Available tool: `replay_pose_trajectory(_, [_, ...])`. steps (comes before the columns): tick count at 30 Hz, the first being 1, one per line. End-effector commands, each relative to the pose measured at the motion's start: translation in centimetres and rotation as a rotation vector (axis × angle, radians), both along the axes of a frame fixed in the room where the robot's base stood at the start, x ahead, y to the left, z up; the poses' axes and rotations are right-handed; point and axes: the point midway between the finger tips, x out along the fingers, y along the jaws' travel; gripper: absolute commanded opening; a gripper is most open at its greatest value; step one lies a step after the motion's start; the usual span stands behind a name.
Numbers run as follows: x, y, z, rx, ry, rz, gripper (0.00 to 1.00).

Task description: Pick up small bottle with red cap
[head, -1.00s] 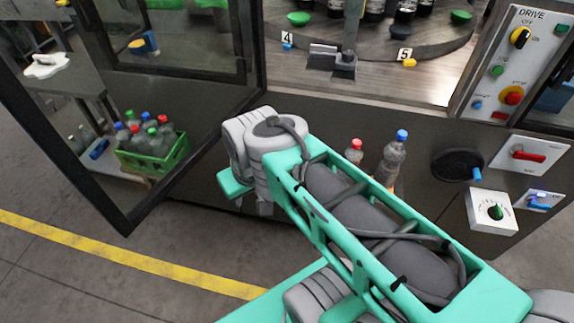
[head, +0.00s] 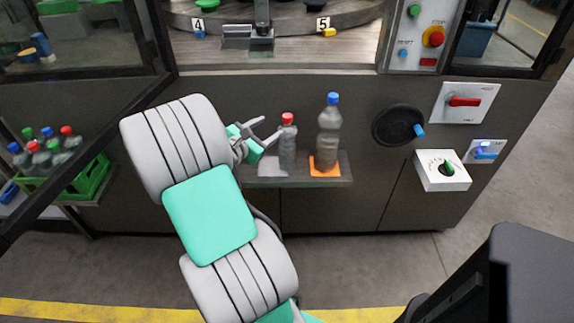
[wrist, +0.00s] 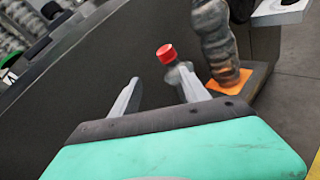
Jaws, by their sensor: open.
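The small clear bottle with a red cap (head: 287,145) stands upright on a small shelf on the machine's front, in the head view. In the wrist view its red cap (wrist: 167,53) shows just beyond the fingers, and its lower body is hidden behind one finger and the gripper body. My gripper (head: 262,135) is open and empty, just left of the bottle, with its fingers pointing towards it. In the wrist view the fingers of my gripper (wrist: 158,95) are spread apart, with the bottle near the right finger. I cannot tell whether they touch.
A taller bottle with a blue cap (head: 329,135) stands right of it on an orange pad (head: 325,167). The shelf (head: 300,182) is narrow. A black handwheel (head: 397,125) is further right. A green crate (head: 92,182) of bottles and an open door frame are at left.

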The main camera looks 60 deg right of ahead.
Motion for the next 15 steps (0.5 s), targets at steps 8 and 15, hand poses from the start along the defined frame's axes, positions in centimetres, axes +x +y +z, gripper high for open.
replay_pose_trajectory(8, [-2.7,-4.3,-0.8,-0.126,0.365,0.002,0.53])
replay_pose_trajectory(15, [-3.3,-8.1,-1.7,-0.124,0.36,0.001,0.53])
